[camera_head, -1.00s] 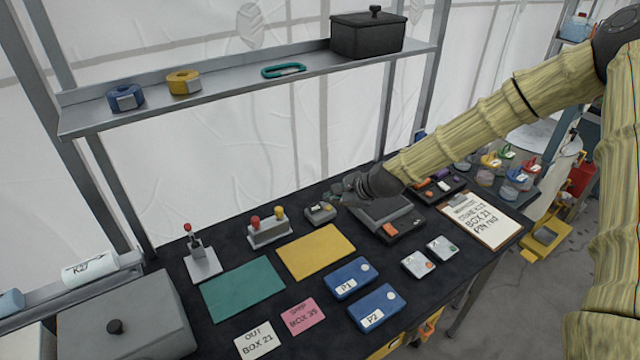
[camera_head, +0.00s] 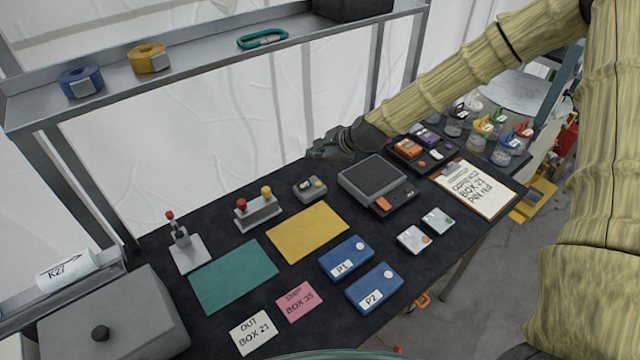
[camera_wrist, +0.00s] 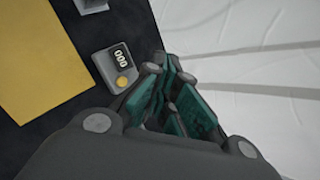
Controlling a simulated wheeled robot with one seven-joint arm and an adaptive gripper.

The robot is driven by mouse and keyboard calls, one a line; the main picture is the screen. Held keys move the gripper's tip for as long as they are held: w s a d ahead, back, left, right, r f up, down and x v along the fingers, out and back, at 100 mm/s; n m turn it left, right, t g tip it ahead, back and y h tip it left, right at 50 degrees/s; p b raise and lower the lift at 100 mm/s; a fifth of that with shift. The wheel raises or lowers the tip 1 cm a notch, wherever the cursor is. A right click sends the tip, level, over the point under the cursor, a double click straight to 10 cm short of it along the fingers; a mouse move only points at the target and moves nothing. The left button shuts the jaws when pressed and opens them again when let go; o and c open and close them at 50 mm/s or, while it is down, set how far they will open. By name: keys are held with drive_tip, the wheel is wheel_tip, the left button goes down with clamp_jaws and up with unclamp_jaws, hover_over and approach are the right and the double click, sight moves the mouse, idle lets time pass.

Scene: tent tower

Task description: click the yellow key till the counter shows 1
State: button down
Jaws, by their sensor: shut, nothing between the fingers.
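The small grey counter box (camera_head: 310,188) stands on the dark table behind the yellow mat. In the wrist view the counter box (camera_wrist: 104,66) shows a dark display (camera_wrist: 120,58) that seems to read 000, in small digits. The round yellow key (camera_wrist: 122,82) is beside the display and uncovered; the key also shows in the head view (camera_head: 317,183). My gripper (camera_head: 316,153) is shut and empty, above and behind the counter box, apart from it. In the wrist view its green-padded fingers (camera_wrist: 172,98) are together, to the right of the yellow key.
A grey device with a dark top (camera_head: 376,182) is close on the right. The yellow mat (camera_head: 308,232) lies flat in front. A shelf (camera_head: 200,80) spans the back.

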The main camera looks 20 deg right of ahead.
drive_tip(key=b, duration=0.2)
hover_over(316, 185)
drive_tip(key=w, duration=0.1)
wheel_tip(316, 185, down, 5)
drive_tip(key=shift+f, duration=0.5)
drive_tip(key=shift+s+f+b, duration=0.8)
drive_tip(key=shift+s+b, duration=0.15)
drive_tip(key=shift+b, duration=0.05)
drive_tip(key=f, duration=0.1)
drive_tip(key=w+f+b, duration=0.1)
drive_tip(key=shift+w+f, duration=0.25)
drive_tip(key=shift+f, duration=0.1)
drive_tip(key=shift+s+r, duration=0.35)
drive_tip(key=shift+s, duration=0.1)
drive_tip(key=shift+w+f, duration=0.2)
drive_tip(key=shift+w, duration=0.05)
drive_tip(key=shift+s+r, duration=0.1)
drive_tip(key=shift+s, duration=0.05)
